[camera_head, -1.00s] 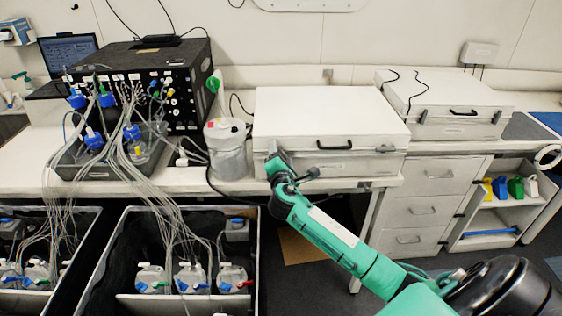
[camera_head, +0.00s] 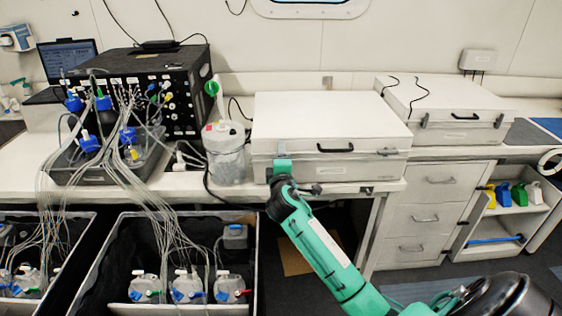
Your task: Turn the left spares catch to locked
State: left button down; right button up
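A white case (camera_head: 300,110) lies closed on the bench in the middle, with a dark handle on its front. Its right catch (camera_head: 387,152) shows at the front right; its left catch is not visible, likely hidden behind my gripper. My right gripper (camera_head: 282,166), on the green arm from the lower right, is at the left part of the case front. I cannot tell whether it touches the case. Its fingers cannot be made out. A second white case (camera_head: 450,100) has a left catch (camera_head: 423,121) and a right catch (camera_head: 498,120). My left gripper is not in view.
A clear container (camera_head: 226,160) stands just left of the middle case. A black instrument (camera_head: 185,90) with many tubes is at the left, above open crates (camera_head: 190,220) of bottles. Drawers (camera_head: 425,215) and a shelf (camera_head: 515,210) stand at the right.

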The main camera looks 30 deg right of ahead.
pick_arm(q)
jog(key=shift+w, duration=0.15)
pick_arm(e)
jog(key=o, duration=1)
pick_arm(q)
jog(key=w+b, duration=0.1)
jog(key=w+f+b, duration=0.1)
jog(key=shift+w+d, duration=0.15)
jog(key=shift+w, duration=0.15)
pick_arm(e)
jog(key=v, duration=1.4)
jog(key=shift+d, duration=0.15)
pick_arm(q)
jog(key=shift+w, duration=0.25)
